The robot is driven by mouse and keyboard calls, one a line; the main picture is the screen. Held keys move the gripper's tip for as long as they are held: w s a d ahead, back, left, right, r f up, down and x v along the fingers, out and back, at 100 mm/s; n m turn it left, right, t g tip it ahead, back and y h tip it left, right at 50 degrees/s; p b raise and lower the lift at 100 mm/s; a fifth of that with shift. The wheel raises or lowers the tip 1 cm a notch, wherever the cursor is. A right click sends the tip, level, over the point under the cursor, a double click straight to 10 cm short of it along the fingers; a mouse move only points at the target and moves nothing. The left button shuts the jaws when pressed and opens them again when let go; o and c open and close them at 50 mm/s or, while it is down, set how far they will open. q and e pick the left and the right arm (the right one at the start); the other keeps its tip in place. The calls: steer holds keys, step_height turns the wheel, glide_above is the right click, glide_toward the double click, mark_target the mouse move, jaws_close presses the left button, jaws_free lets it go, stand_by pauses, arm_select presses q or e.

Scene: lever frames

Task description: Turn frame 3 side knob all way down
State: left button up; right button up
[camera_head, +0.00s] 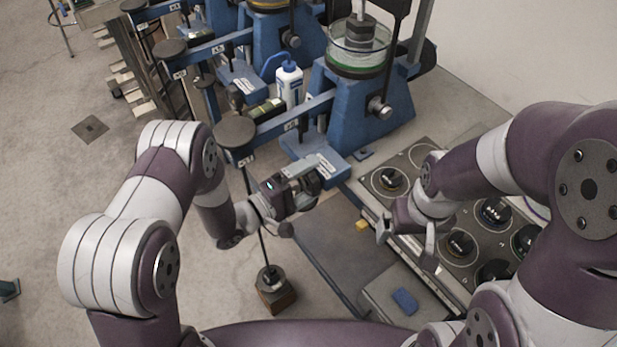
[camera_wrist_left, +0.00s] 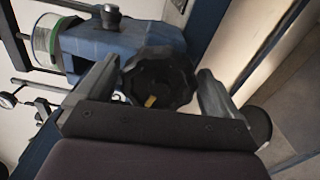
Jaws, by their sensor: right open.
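A black lobed side knob (camera_wrist_left: 160,78) with a small yellow mark fills the space between the fingers of my left gripper (camera_wrist_left: 157,72) in the left wrist view. The fingers lie on either side of it; I cannot tell whether they press on it. In the head view my left gripper (camera_head: 305,188) is beside the front of the nearest blue lever frame (camera_head: 350,112), and largely hides the knob. The frame's number is too small to read. My right gripper (camera_head: 407,240) is open and empty above the left edge of the knob panel.
A panel (camera_head: 420,160) with several black knobs lies at the right. A weight on a rod (camera_head: 275,290) hangs from the nearest lever, left of my left gripper. A white bottle (camera_head: 289,85) stands behind. A blue block (camera_head: 404,301) and a small yellow block (camera_head: 362,225) lie nearby.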

mark_target(304, 182)
arm_select(q)
steer(key=p+v, duration=0.1)
steer(key=v, duration=0.4)
steer(key=shift+a+r+p, duration=0.1)
steer(key=shift+a+p, duration=0.05)
steer(key=shift+p, duration=0.2)
steer(key=shift+s+a, duration=0.35)
steer(key=shift+s, duration=0.05)
